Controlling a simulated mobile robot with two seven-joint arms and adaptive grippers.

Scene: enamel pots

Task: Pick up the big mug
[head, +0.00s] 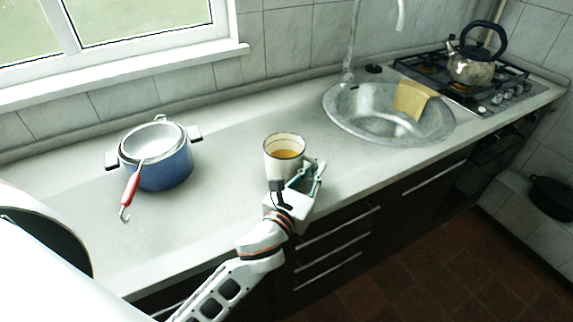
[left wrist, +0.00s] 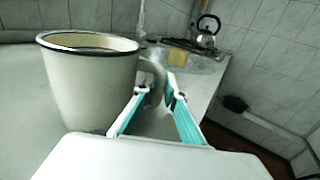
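The big mug (head: 284,158) is cream-coloured with a dark rim and stands upright on the countertop, with something orange-brown inside. In the left wrist view the mug (left wrist: 90,85) fills the left side, and its handle (left wrist: 157,78) points right. My left gripper (head: 298,180) is at the mug's near right side. In the left wrist view the gripper's teal-padded fingers (left wrist: 160,97) are apart, with the handle showing between their tips. I cannot tell whether either finger touches it. My right gripper is not in view.
A blue pot (head: 165,172) with a strainer and a red-handled ladle (head: 130,190) stands to the left on the countertop (head: 215,200). A round sink (head: 350,112) with a yellow cloth (head: 411,100) lies to the right. A kettle (head: 470,68) stands on the stove (head: 505,95).

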